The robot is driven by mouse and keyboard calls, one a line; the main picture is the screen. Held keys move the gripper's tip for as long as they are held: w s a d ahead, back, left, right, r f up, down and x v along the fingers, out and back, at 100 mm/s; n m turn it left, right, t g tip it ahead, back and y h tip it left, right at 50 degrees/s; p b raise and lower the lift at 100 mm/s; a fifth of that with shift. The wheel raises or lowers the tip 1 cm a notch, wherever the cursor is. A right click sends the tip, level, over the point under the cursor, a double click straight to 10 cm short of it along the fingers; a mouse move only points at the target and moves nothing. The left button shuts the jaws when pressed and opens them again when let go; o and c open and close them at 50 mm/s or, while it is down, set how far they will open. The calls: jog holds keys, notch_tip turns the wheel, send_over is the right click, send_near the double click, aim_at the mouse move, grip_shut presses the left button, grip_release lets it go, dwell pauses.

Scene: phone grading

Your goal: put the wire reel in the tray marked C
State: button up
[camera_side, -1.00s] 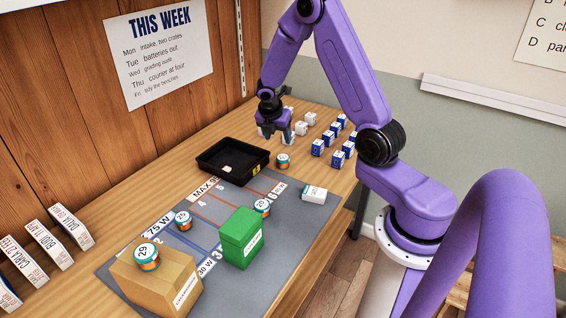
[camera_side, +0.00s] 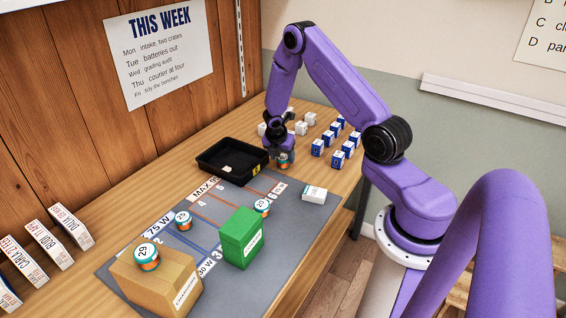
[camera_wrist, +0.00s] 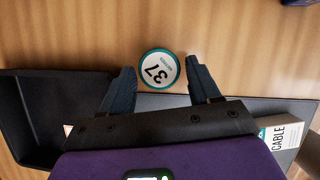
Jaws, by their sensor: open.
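A round reel (camera_wrist: 159,69) with a teal rim and a white top marked 37 stands on bare wood near the mat's far end. In the side view this reel (camera_side: 284,161) is partly hidden by my gripper (camera_side: 282,152). In the wrist view my gripper (camera_wrist: 160,88) is open, one finger on either side of the reel, with a gap at each side.
Similar round reels stand on a cardboard box (camera_side: 150,280), on the grey mat (camera_side: 215,285) and by a green box (camera_side: 241,238). A small white box (camera_side: 314,194) lies at the mat's right edge. Several white and blue boxes (camera_side: 336,142) stand behind my gripper.

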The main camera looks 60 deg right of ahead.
jog(key=shift+x, duration=1.15)
jog(key=c, duration=0.9)
